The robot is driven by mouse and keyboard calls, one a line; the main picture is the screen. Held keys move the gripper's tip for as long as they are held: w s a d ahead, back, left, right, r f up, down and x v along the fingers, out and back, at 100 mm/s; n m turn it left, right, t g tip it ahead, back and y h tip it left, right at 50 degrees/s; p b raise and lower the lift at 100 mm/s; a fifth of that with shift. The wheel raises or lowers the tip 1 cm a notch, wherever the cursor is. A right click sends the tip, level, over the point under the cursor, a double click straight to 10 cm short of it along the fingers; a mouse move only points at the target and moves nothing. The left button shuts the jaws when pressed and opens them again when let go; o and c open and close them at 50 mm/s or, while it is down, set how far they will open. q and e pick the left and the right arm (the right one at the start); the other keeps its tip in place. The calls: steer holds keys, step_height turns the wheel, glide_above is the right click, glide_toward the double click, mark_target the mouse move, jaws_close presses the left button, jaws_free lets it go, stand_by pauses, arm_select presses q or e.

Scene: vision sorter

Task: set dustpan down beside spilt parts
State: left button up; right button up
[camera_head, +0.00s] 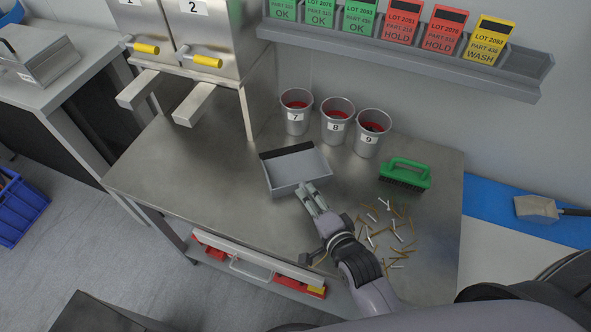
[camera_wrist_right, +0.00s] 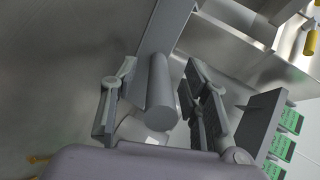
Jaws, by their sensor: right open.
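The grey dustpan (camera_head: 297,168) with a dark front lip appears to rest on the metal table, up and left of the spilt parts (camera_head: 388,233), apart from them. The parts are several small brass-coloured and silver pins lying loose. My right gripper (camera_head: 312,197) is at the handle end of the dustpan. In the right wrist view the round grey handle (camera_wrist_right: 161,95) lies between its two spread fingers (camera_wrist_right: 160,105), with gaps visible on both sides. The head view hides most of the handle behind the gripper. My left gripper is not in view.
A green brush (camera_head: 405,174) lies right of the dustpan. A card rack (camera_head: 430,57) is on the wall. The table's left part is clear. A scoop (camera_head: 537,207) lies at right.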

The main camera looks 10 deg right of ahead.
steer(key=shift+c, duration=0.6)
jaws_close()
